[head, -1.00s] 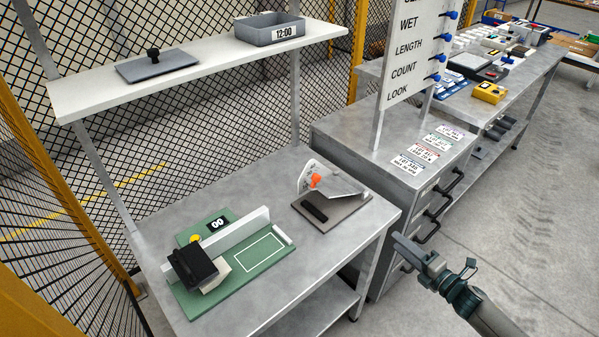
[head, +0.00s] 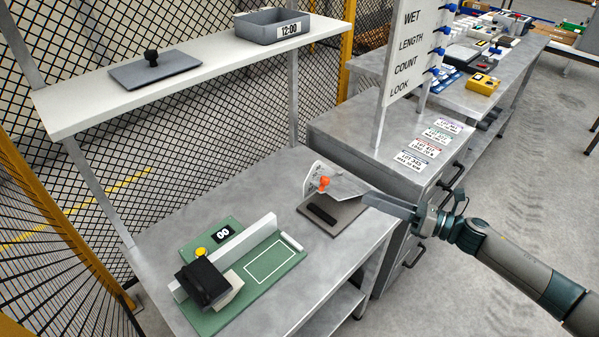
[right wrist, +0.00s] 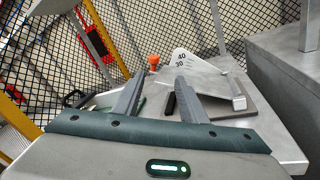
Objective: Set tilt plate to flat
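The tilt plate (head: 347,186) is a thin grey plate sloping above a grey base (head: 348,216) on the steel bench. A white angle scale (head: 312,178) stands at its left end, with an orange knob (head: 324,183). In the right wrist view the scale (right wrist: 186,59) shows numbers, and the knob (right wrist: 153,60) and plate (right wrist: 212,82) lie beyond the fingers. My right gripper (head: 368,198) is at the plate's right end in the head view; contact cannot be told. Its fingers (right wrist: 160,76) are apart and nothing shows held between them. My left gripper is not in view.
A black bar (head: 322,214) lies on the base. A green board (head: 270,271) with a black-topped block (head: 204,282) is at front left. A shelf (head: 220,62) hangs above the bench. A cabinet (head: 350,140) with a sign stands behind right.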

